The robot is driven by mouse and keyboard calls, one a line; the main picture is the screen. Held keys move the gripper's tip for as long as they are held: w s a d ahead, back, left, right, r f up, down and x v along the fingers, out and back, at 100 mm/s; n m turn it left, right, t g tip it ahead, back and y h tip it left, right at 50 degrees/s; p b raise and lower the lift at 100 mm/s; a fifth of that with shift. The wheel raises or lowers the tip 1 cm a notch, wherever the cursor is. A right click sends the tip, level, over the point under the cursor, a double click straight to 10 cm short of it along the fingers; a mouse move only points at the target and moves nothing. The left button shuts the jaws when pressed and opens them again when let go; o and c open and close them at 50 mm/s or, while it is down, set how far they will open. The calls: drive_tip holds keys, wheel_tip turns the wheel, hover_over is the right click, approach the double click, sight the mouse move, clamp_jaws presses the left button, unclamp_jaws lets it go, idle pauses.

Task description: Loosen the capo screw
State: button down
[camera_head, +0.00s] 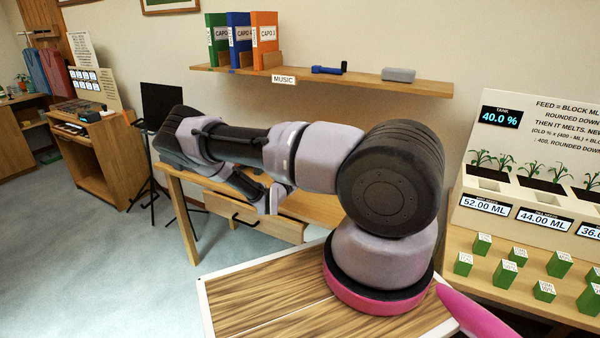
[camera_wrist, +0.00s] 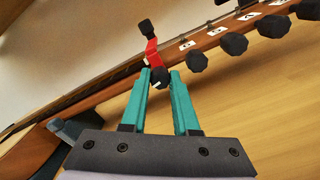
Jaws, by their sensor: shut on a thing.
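In the wrist view, a red capo (camera_wrist: 152,50) sits across a long wooden neck (camera_wrist: 112,92). The capo has a black knob at its upper end and a black screw knob (camera_wrist: 160,78) at its lower end. My gripper (camera_wrist: 160,73) has teal fingers, and their tips are closed around this lower knob from both sides. The fingertips partly cover the knob, so whether the screw has turned cannot be seen. In the head view, my own arm hides the capo and the fingertips.
Several black pegs (camera_wrist: 232,43) line the neck right of the capo. In the head view, a wooden table (camera_head: 318,206) with a drawer (camera_head: 250,218) stands under my arm. A wall shelf (camera_head: 350,85) holds capo binders (camera_head: 240,42). A black music stand (camera_head: 160,104) stands behind.

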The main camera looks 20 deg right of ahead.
drive_tip(key=shift+n, duration=1.6)
drive_tip(key=c, duration=0.7)
unclamp_jaws()
drive_tip(key=shift+o, duration=0.2)
